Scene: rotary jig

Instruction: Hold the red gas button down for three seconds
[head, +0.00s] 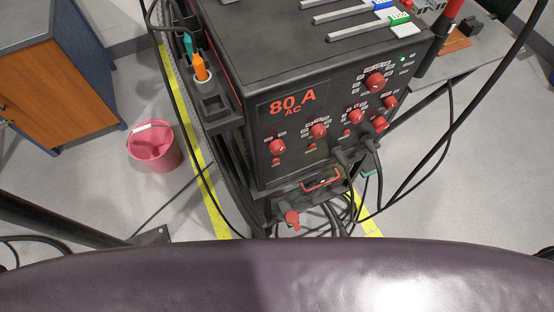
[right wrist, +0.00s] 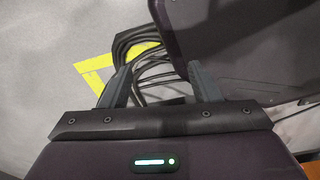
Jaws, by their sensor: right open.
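The dark power unit (head: 330,115) stands in the middle of the head view, its front panel marked "80 A AC" in red. The panel carries several red knobs, among them a large one (head: 375,82) at the upper right. Small red buttons sit below some knobs, such as one (head: 283,161) at the lower left. I cannot tell which is the gas button; the labels are too small to read. My right gripper (right wrist: 160,85) is open and empty in the right wrist view, with dark cables beyond its fingers. Neither gripper shows in the head view.
Dark cables (head: 375,165) hang from the panel's lower right. A red handle (head: 320,184) and a red fitting (head: 292,218) sit below. A pink bucket (head: 154,147) and a wooden-door cabinet (head: 60,85) stand left. Yellow tape (head: 207,190) crosses the grey floor.

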